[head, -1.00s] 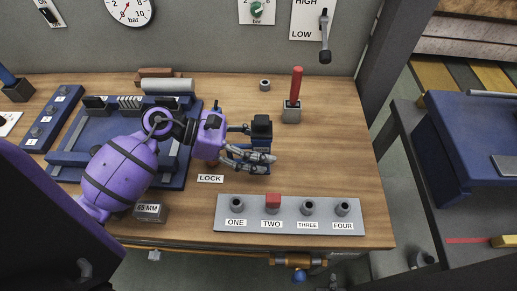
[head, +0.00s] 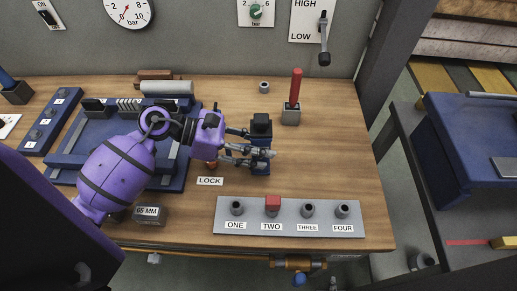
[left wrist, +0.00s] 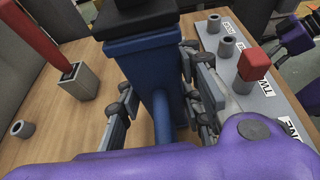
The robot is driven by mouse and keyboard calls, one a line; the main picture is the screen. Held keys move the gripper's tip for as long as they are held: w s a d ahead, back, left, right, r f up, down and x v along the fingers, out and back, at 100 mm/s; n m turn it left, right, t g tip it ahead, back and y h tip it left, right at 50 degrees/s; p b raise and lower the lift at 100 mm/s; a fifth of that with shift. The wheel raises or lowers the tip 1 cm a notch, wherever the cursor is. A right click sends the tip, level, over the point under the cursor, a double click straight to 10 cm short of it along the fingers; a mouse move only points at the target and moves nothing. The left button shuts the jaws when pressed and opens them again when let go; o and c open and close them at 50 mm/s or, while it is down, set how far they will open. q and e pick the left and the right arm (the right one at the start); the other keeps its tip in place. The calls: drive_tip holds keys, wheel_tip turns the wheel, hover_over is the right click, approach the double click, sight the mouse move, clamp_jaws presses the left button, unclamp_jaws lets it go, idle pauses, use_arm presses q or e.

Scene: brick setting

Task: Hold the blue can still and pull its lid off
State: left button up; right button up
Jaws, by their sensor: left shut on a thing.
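The blue can (head: 262,167) stands on the wooden bench right of the LOCK label, with a black lid (head: 261,124) on top. In the left wrist view the can (left wrist: 152,62) is a squarish blue body with the black lid (left wrist: 140,16) above it. My left gripper (head: 255,154) reaches in from the left and is shut on the can's body below the lid. In the left wrist view its jointed fingers (left wrist: 158,98) lie on both sides of the can. Part of the can is hidden behind the fingers.
A grey strip (head: 290,228) with several numbered posts, one with a red cap (head: 272,203), lies in front. A grey block with a red handle (head: 295,88) stands behind and right. A small grey ring (head: 264,87) sits behind. Bench right of the can is clear.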

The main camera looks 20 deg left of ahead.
use_arm(q)
drive_tip(key=s+d+r+p, duration=0.1)
drive_tip(key=s+d+r, duration=0.3)
drive_tip(key=s+r, duration=0.8)
drive_tip(key=shift+s, duration=0.75)
drive_tip(key=o, duration=0.5)
drive_tip(key=c, duration=0.6)
clamp_jaws()
use_arm(e)
drive_tip(key=shift+r, duration=0.55)
